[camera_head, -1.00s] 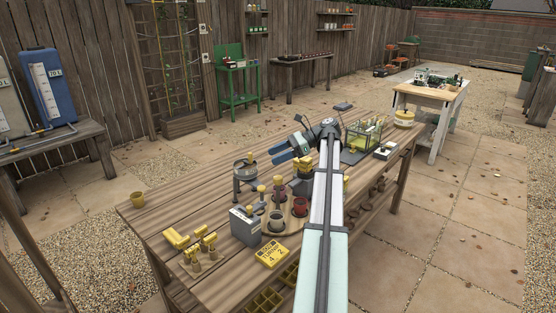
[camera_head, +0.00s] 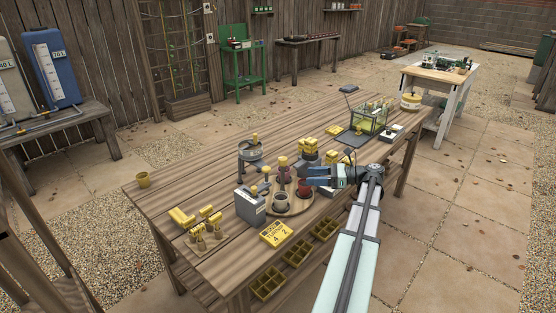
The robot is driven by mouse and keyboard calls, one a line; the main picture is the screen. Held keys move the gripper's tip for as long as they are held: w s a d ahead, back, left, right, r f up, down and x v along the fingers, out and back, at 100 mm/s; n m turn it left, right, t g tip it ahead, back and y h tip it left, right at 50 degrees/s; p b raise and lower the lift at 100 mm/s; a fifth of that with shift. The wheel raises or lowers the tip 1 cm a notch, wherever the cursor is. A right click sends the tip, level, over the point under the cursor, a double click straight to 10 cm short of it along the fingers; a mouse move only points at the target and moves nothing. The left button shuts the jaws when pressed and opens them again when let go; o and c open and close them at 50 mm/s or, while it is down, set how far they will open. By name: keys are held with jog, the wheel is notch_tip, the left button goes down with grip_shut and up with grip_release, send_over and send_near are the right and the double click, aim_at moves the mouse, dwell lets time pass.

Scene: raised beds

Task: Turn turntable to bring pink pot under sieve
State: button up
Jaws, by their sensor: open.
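The round wooden turntable (camera_head: 294,209) lies on the long bench and carries several small pots. A grey pot (camera_head: 281,198) stands at its front. A reddish pot (camera_head: 304,191) stands at its right, and a dusky mauve-pink one (camera_head: 284,174) with a yellow top is farther back. I cannot tell for sure which is the pink pot. The round grey sieve (camera_head: 250,150) is held on a stand behind and left of the turntable. My gripper (camera_head: 309,177), with blue fingers, is open. It points left at the turntable's right side, close to the reddish pot; contact is unclear.
Yellow-handled tools (camera_head: 205,226) stand at the left. A glass box (camera_head: 369,118) is farther back.

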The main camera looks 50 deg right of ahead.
notch_tip(320, 180, up, 2)
jog(key=w+d+m+t+h, duration=0.1)
jog(key=w+d+t+h, duration=0.1)
jog(key=t, duration=0.1)
send_over(283, 176)
jog(key=w, duration=0.2)
jog(key=shift+w+a+r, duration=0.1)
jog(key=shift+w+r, duration=0.1)
jog(key=shift+c, duration=0.2)
jog(key=c, duration=0.9)
